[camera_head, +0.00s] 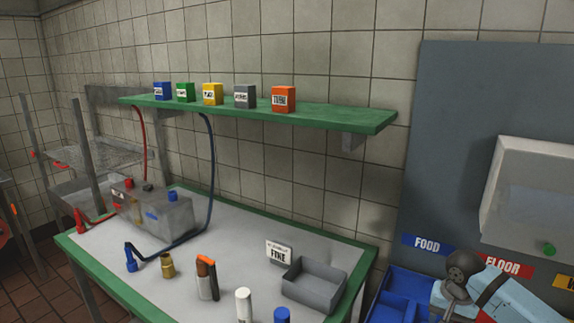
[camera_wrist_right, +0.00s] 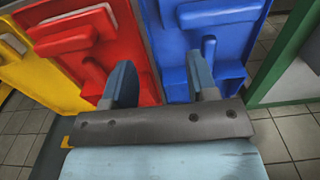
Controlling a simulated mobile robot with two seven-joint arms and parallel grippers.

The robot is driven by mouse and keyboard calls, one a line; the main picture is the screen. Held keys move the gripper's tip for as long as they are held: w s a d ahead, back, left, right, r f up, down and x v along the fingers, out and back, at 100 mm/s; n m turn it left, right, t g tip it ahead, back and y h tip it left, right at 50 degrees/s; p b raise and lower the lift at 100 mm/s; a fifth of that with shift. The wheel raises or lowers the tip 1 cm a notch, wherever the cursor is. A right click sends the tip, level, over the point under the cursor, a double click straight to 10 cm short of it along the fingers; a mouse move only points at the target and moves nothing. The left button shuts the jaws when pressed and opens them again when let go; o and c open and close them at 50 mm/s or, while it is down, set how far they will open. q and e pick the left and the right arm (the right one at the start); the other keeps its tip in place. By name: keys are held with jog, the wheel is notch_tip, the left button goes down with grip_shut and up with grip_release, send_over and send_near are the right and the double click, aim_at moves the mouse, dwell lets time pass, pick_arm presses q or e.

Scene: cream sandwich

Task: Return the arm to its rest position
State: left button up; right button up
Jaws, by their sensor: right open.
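My right gripper (camera_wrist_right: 161,82) is open in the right wrist view. Its two blue-grey fingers stand apart with nothing between them. They point toward a red bin (camera_wrist_right: 95,45) and a blue bin (camera_wrist_right: 212,50). I cannot tell whether the fingers touch either bin. Part of my right arm (camera_head: 490,295) shows at the lower right of the head view, light blue with a dark round joint, in front of a blue bin (camera_head: 400,290). The right fingertips cannot be made out there. My left gripper and arm are in neither view.
A green-edged table (camera_head: 232,235) holds a battery-like box (camera_head: 152,212), a grey tray (camera_head: 315,285) and several small items. A green shelf (camera_head: 340,112) with small boxes is above. A dispenser (camera_head: 525,195) hangs at right. A yellow bin (camera_wrist_right: 28,75) stands beside the red one.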

jog(key=s+a+f+n+t+y+p, duration=0.3)
jog(key=s+a+f+n+t+y, duration=0.15)
jog(key=s+a+f, duration=0.75)
pick_arm(q)
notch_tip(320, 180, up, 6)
jog(key=p, duration=0.3)
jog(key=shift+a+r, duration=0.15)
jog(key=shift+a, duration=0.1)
pick_arm(e)
jog(key=s+a+n+t, duration=0.2)
jog(key=s+t, duration=0.1)
jog(key=s, duration=0.4)
jog(key=s+a+n+t+h, duration=0.1)
jog(key=s+a+n+t, duration=0.1)
jog(key=s, duration=0.5)
jog(key=shift+s+a+n+t, duration=0.35)
jog(key=shift+s+a+t, duration=0.1)
jog(key=shift+t, duration=0.2)
